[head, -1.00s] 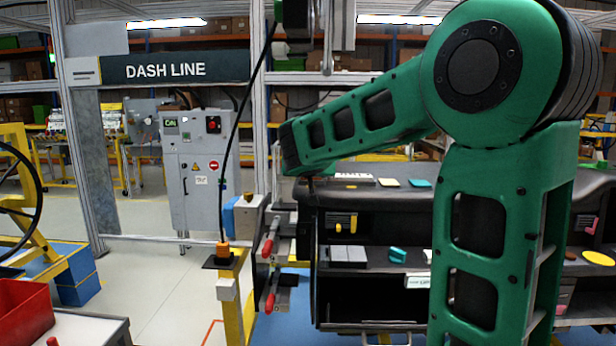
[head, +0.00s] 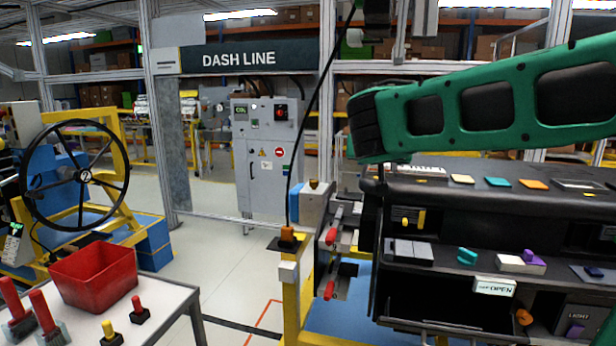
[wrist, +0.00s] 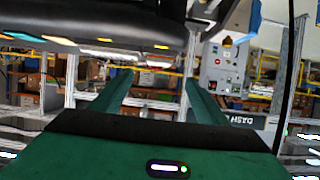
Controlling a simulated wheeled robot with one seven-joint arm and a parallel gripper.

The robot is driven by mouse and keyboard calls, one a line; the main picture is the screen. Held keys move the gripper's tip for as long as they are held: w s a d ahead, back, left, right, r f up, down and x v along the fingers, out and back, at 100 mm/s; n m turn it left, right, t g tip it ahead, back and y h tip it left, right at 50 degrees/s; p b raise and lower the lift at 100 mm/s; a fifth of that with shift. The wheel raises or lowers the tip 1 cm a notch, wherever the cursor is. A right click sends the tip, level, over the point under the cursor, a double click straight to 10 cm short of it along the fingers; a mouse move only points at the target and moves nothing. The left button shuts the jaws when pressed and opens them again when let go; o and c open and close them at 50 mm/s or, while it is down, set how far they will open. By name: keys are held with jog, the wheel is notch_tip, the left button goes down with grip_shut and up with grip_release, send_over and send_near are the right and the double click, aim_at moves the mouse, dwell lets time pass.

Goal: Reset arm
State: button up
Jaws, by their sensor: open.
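My gripper (wrist: 158,80) shows in the wrist view with its two green fingers well apart and nothing between them. That view is upside down, and the dark dashboard edge hangs across its top, clear of the fingers. In the head view my green arm (head: 490,108) stretches level across the upper right, above the dashboard module (head: 400,285). I cannot make out the gripper itself in the head view.
A yellow post (head: 291,310) and red-handled clamps (head: 333,255) stand left of the module. A red bin (head: 95,278) sits on a white table at lower left, near a steering wheel (head: 75,175). A grey control cabinet (head: 262,155) stands behind open floor.

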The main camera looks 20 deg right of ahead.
jog(key=s+d+f+g+y, duration=0.2)
jog(key=s+d+f+g, duration=0.1)
jog(key=s+f, duration=0.6)
jog(key=s+d+f+g+y, duration=0.1)
jog(key=s+d+f+g, duration=0.25)
jog(key=s+f, duration=0.5)
jog(key=s+a+f+g+y, duration=0.2)
jog(key=s+a+f, duration=0.1)
jog(key=s, duration=0.6)
jog(key=s+a+f+g+y, duration=0.2)
jog(key=s+a+f+g, duration=0.1)
jog(key=s, duration=0.6)
notch_tip(320, 180, down, 2)
jog(key=shift+s+a+f+y, duration=0.15)
jog(key=shift+a+y, duration=0.25)
jog(key=shift+a, duration=0.1)
jog(key=shift+w+f, duration=0.25)
jog(key=shift+w, duration=0.4)
